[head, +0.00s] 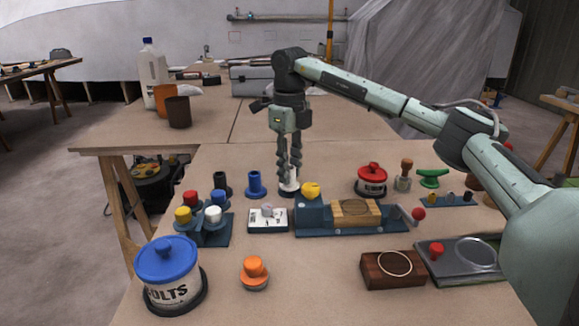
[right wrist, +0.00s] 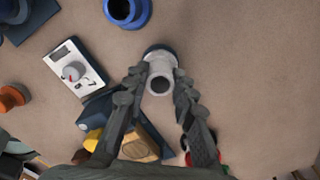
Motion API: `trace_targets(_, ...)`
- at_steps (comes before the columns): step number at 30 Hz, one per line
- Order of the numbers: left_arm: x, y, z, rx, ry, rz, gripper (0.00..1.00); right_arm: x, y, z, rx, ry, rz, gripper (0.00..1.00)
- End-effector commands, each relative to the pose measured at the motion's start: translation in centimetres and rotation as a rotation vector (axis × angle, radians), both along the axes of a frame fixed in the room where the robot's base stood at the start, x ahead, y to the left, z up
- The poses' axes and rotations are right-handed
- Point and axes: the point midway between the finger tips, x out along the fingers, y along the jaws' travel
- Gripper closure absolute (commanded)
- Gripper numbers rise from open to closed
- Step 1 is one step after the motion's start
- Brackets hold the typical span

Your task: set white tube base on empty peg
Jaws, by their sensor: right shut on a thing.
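The white tube base (head: 289,187) stands on or just above the table behind the blue fixture. In the right wrist view the white tube base (right wrist: 160,74) shows its open round mouth between the fingers. My right gripper (head: 289,176) comes down from above and is shut on it. A blue tube base (head: 256,185) and a dark tube base (head: 222,185) stand to its left. A blue rack (head: 218,239) holds red, blue, yellow and white pieces at the left. I cannot make out an empty peg. My left gripper is not in view.
A blue fixture with a wood block (head: 355,211) and a white dial box (head: 268,218) lie close in front. A red-lidded pot (head: 371,180) stands to the right. A blue-lidded tub (head: 168,274) and an orange knob (head: 254,271) stand in front.

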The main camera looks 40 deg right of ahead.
Motion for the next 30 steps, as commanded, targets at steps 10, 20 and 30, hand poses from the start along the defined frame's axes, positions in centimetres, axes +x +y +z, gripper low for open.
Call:
trace_targets(10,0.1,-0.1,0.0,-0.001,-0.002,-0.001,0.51,0.0,0.0,-0.1,0.0,0.0,0.0,1.0)
trace_targets(20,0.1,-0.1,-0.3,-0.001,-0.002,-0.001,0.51,0.0,0.0,-0.7,0.0,0.0,0.0,1.0)
trace_targets(30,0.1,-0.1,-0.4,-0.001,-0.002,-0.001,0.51,0.0,0.0,-1.2,0.0,0.0,0.0,0.7)
